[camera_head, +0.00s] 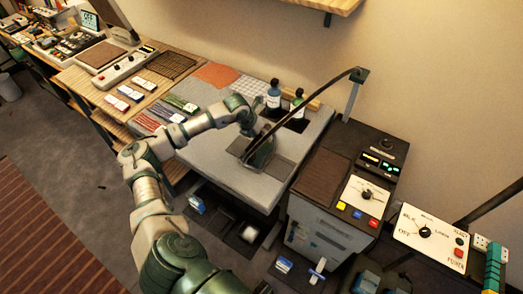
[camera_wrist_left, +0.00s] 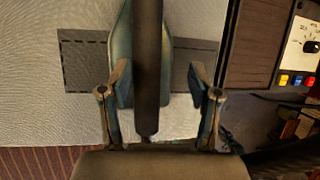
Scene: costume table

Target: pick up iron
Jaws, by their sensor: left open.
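The iron (camera_head: 263,155), dark green with a dark handle and cord, rests on a dark rectangular pad (camera_head: 276,169) on the grey ironing table. My left gripper (camera_head: 251,137) is just above it, pointing down. In the left wrist view the open fingers (camera_wrist_left: 157,80) stand on either side of the iron's dark bar-like handle (camera_wrist_left: 147,50), with gaps between. The teal body of the iron (camera_wrist_left: 121,45) shows beneath, partly hidden by the handle and fingers. My right gripper is not in view.
A dark cord (camera_head: 310,98) arches from the iron to a post (camera_head: 351,98). A control cabinet (camera_head: 334,219) stands close on the right. The grey tabletop (camera_head: 222,155) is clear left of the iron.

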